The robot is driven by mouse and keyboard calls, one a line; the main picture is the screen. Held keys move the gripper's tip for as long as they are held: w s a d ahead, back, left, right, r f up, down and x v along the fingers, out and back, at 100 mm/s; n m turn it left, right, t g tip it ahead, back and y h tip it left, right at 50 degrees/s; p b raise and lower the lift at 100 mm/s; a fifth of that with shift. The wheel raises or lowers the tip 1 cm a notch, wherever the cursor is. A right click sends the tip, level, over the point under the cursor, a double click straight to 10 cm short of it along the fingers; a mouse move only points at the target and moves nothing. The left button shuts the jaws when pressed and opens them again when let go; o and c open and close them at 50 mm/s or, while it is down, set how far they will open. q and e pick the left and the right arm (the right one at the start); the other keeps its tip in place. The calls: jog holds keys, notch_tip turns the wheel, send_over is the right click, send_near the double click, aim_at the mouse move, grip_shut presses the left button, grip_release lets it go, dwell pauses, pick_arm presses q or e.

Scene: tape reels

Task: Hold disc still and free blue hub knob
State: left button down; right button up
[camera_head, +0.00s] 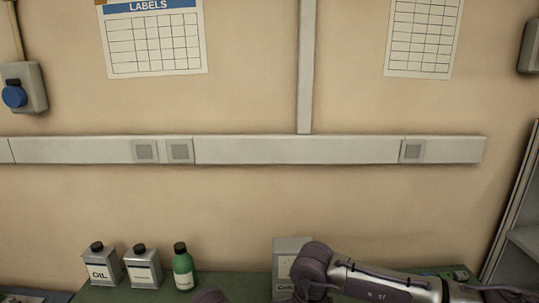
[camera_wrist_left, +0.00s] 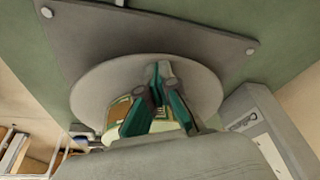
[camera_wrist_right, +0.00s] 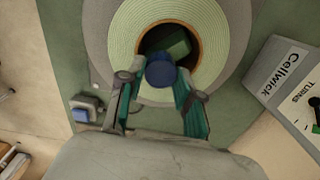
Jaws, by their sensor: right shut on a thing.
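In the right wrist view, a blue hub knob (camera_wrist_right: 160,72) is between the fingertips of my right gripper (camera_wrist_right: 156,78), which is shut on it. Behind it is a reel of pale green tape (camera_wrist_right: 122,35) with a brown-rimmed dark centre and a green block in it. In the left wrist view, a grey disc (camera_wrist_left: 95,88) lies against a dark plate (camera_wrist_left: 210,27). My left gripper (camera_wrist_left: 160,72) has its fingertips close together at the disc. I cannot tell whether they grip it. A pale green and cream piece (camera_wrist_left: 118,112) shows partly behind the fingers.
A grey Cellwick box (camera_wrist_right: 285,75) stands right of the reel. A blue-capped small device (camera_wrist_right: 85,108) is at its lower left. In the head view, an oil can (camera_head: 102,268), a second can (camera_head: 142,270) and a green bottle (camera_head: 183,270) stand at the left.

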pick_arm(q)
jog(key=shift+s+f, duration=0.2)
jog(key=shift+f, duration=0.2)
pick_arm(e)
jog(key=n, duration=0.6)
jog(key=shift+s+a+f+n, duration=0.15)
jog(key=shift+s+a+n, duration=0.05)
jog(key=shift+n, duration=0.2)
jog(key=n, duration=0.8)
jog(key=o, duration=0.8)
jog(key=shift+n, duration=0.3)
pick_arm(q)
jog(key=shift+s+a, duration=0.1)
pick_arm(e)
jog(key=shift+d, duration=0.1)
notch_tip(320, 180, up, 5)
jog(key=shift+r, duration=0.15)
pick_arm(q)
jog(key=shift+r, duration=0.15)
pick_arm(e)
jog(key=shift+w, duration=0.1)
